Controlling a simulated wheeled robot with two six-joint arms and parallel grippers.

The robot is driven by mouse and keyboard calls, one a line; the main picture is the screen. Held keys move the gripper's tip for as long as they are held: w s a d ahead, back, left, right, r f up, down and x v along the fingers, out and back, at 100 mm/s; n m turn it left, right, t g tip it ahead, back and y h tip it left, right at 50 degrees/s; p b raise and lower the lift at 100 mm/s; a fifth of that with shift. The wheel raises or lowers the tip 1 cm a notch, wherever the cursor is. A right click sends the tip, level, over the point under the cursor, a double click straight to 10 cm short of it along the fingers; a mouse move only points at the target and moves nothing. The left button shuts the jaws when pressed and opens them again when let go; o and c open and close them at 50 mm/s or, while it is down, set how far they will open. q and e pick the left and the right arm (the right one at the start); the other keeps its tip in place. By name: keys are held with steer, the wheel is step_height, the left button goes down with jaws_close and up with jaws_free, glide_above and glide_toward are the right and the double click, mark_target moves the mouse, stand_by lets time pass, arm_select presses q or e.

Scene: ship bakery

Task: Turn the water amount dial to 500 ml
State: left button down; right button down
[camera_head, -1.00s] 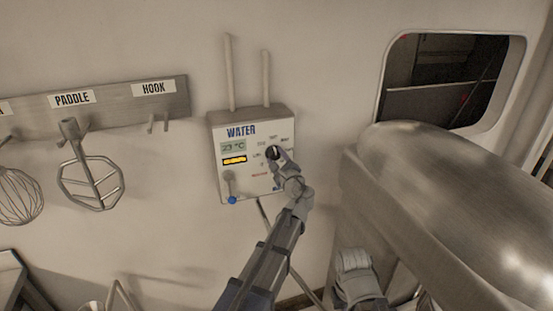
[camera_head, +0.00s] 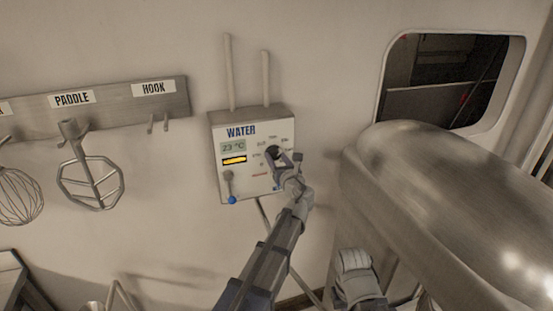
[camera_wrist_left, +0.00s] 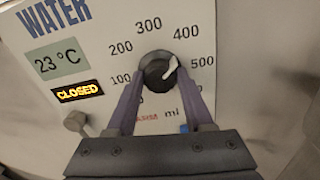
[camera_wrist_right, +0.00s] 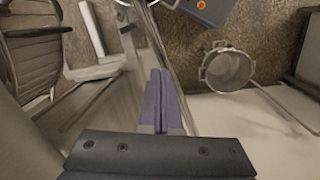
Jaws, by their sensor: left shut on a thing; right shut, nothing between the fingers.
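The water amount dial (camera_wrist_left: 157,72) is a round black knob with a white pointer on the white water panel (camera_wrist_left: 100,50). In the left wrist view the pointer aims up and right, between the 400 and 500 marks. My left gripper (camera_wrist_left: 160,80) is shut on the dial, one finger on each side. In the head view my left gripper (camera_head: 284,157) reaches the dial (camera_head: 272,152) at the panel's right side and partly covers it and the scale. My right gripper (camera_wrist_right: 161,75) is shut and empty, away from the panel.
The panel shows 23 °C and CLOSED; a blue-tipped lever (camera_head: 230,190) is at its lower left. A large metal machine (camera_head: 450,190) stands close on the right. A hook rail (camera_head: 110,105) with whisk and paddle is left. A metal pot (camera_wrist_right: 228,68) shows in the right wrist view.

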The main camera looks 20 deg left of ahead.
arm_select(q)
steer(key=m, duration=0.3)
steer(key=shift+m, duration=2.1)
steer(key=shift+s, duration=0.1)
steer(key=shift+c, duration=1.4)
jaws_free()
steer(key=v, duration=0.7)
steer(key=shift+s+d, duration=0.25)
steer(key=shift+s, duration=0.05)
